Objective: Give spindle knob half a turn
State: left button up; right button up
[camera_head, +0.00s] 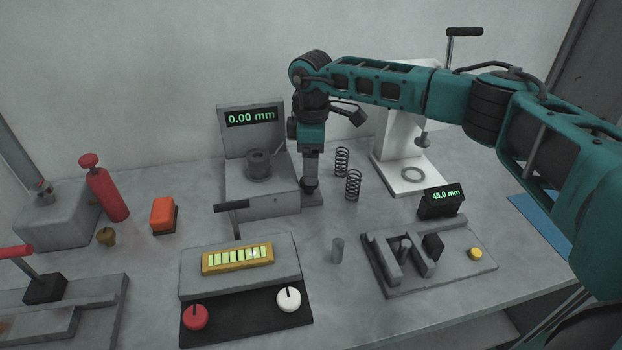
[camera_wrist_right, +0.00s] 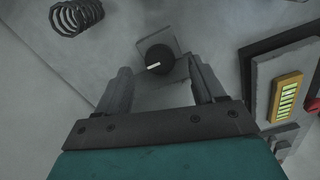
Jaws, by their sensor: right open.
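The spindle knob (camera_wrist_right: 154,58) is a round black knob with a white mark line, on a small grey plate in the right wrist view. In the head view the knob (camera_head: 309,188) shows just under my right gripper, at the right side of the grey gauge block with the 0.00 mm display (camera_head: 251,117). My right gripper (camera_head: 310,176) points down over the knob. In the wrist view its two fingers (camera_wrist_right: 158,68) are spread, one to each side of the knob. Whether they touch it cannot be told. My left gripper is not in view.
Two black springs (camera_head: 353,186) stand close to the right of the knob. A white press stand (camera_head: 405,185) is behind them. A grey pin (camera_head: 337,250) stands on clear table in front.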

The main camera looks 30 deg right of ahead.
notch_tip(320, 180, down, 5)
jog(key=shift+r, duration=0.15)
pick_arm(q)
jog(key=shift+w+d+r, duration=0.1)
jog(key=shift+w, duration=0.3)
pick_arm(e)
jog(key=c, duration=1)
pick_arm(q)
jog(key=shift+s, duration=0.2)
pick_arm(e)
jog(key=shift+n, duration=0.6)
jog(key=shift+w+n+p, duration=0.1)
jog(key=shift+n+p, duration=0.4)
jog(key=shift+n, duration=0.7)
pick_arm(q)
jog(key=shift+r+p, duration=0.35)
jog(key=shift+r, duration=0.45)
pick_arm(e)
jog(key=shift+w+d+n, duration=0.1)
jog(key=shift+n, duration=2)
